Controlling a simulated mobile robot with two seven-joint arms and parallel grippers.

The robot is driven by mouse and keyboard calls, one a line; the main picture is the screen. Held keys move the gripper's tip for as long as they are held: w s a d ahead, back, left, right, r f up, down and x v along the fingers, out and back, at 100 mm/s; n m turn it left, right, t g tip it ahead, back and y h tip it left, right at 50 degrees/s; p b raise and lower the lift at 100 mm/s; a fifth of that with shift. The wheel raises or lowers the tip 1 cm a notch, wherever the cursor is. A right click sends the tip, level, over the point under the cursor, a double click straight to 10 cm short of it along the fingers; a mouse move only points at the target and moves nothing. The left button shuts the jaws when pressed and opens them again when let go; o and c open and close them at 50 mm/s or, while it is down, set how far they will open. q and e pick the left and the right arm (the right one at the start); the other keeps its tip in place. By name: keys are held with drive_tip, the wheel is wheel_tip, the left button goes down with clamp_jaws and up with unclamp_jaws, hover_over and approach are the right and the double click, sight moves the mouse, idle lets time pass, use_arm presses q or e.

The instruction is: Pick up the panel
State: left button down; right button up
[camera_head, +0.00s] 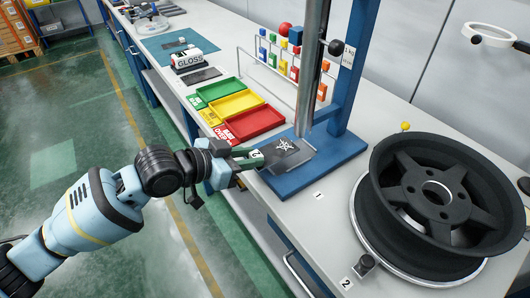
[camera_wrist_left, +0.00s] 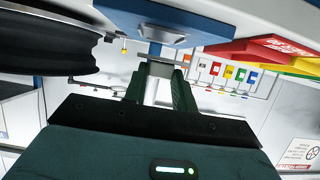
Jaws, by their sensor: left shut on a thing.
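The panel (camera_head: 291,150) is a small dark plate with a white star-like mark, at the blue base of the press stand (camera_head: 325,165). My left gripper (camera_head: 256,158) reaches in from the left and is shut on the panel's near-left edge. I cannot tell whether the panel touches the blue base or is just above it. My right gripper is not in view.
A black wheel (camera_head: 440,195) on a round turntable fills the bench's right side. Green, yellow and red trays (camera_head: 268,121) stand left of the press. A rack of coloured blocks (camera_head: 280,62) and the metal column (camera_head: 313,75) stand behind. A white ring (camera_head: 490,36) hangs at upper right.

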use_arm(q)
drive_tip(key=s+a+r, duration=0.1)
drive_tip(key=s+a, duration=0.5)
drive_tip(key=a, duration=0.3)
drive_tip(key=shift+b, duration=0.45)
drive_tip(key=shift+d, duration=0.1)
